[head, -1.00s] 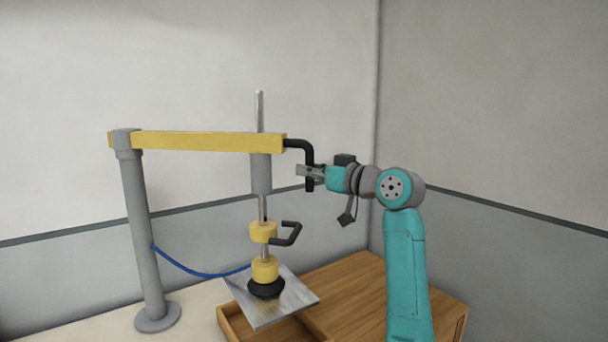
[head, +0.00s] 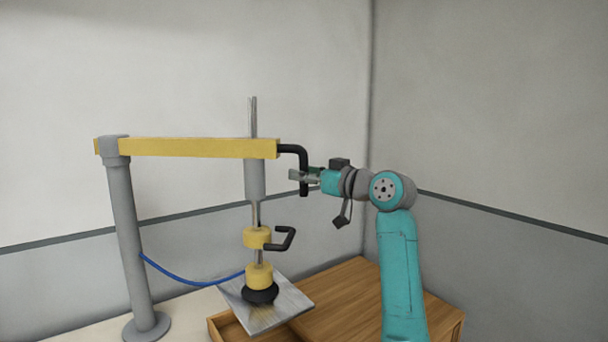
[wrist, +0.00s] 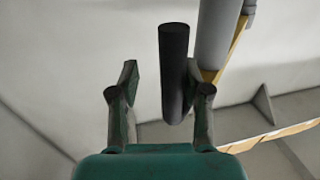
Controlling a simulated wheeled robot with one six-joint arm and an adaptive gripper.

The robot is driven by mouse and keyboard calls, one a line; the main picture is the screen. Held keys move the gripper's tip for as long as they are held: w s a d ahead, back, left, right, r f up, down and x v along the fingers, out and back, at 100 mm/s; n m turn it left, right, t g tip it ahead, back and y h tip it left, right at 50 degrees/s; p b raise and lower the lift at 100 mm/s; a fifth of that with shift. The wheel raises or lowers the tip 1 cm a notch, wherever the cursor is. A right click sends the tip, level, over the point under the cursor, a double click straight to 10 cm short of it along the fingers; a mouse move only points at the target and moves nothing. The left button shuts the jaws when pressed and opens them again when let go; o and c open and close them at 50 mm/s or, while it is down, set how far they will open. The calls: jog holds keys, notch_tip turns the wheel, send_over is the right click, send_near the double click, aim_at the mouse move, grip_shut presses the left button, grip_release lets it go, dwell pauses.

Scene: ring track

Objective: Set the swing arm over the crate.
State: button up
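The yellow swing arm (head: 190,147) reaches right from a grey post (head: 131,240). Its black hooked handle (head: 304,160) hangs from the right end. My gripper (head: 305,175) is at the handle's lower part. In the wrist view, my gripper (wrist: 163,92) has its fingers apart, with the black handle (wrist: 174,75) between them, nearer the right finger and clear of the left. Below the swing arm, a suction cup (head: 260,294) sits on a grey plate (head: 292,302). A wooden open-topped box (head: 222,328), apparently the crate, shows partly beneath the plate; its inside is mostly hidden.
A flat wooden top (head: 350,290) extends right of the box. A blue hose (head: 185,281) hangs between post and suction tool. A second black handle (head: 284,242) sticks out below the swing arm. Walls stand behind and to the right.

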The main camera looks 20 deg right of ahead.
jog(key=shift+a, duration=0.1)
jog(key=v, duration=1.2)
